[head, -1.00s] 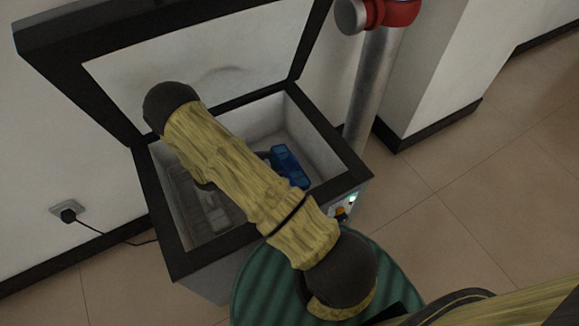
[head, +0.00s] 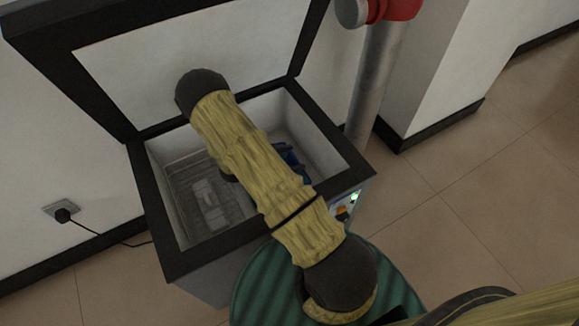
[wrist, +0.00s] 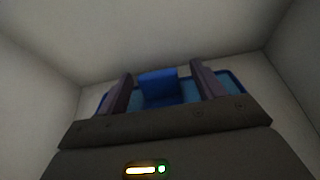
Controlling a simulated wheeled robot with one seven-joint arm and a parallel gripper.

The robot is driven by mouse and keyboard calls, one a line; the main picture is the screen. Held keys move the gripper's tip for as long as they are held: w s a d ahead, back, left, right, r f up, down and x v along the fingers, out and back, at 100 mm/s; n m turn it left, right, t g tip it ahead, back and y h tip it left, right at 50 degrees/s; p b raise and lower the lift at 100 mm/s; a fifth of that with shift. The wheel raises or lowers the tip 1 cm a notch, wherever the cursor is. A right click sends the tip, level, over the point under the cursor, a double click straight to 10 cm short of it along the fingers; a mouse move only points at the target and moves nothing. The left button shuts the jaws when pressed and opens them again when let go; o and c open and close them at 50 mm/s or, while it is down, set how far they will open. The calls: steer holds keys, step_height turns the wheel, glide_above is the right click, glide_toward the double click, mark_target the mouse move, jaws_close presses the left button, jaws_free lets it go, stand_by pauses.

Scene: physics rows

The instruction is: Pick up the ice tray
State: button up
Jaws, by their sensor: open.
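The blue ice tray (head: 289,158) is inside the open chest freezer (head: 165,218), toward its right side. My arm hides part of it in the head view. In the wrist view the ice tray (wrist: 160,88) shows just beyond and between the two fingers of my gripper (wrist: 161,80). The gripper is open, with one finger on each side of the tray's raised middle part. I cannot tell whether the fingers touch the tray. The gripper itself is hidden behind my arm in the head view.
The freezer lid (head: 140,60) stands raised at the back. A wire basket or rack (head: 205,195) lies in the freezer's left part. A grey pipe with a red fitting (head: 378,90) stands right of the freezer. A cable runs to a wall socket (head: 62,212) on the left.

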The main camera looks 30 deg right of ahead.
steer(key=b+x, duration=0.1)
steer(key=x, duration=0.2)
steer(key=shift+w+d+f, duration=0.1)
steer(key=shift+d, duration=0.05)
stand_by(0.3)
steer(key=c, duration=1.3)
step_height(320, 180, up, 18)
steer(key=p, duration=0.6)
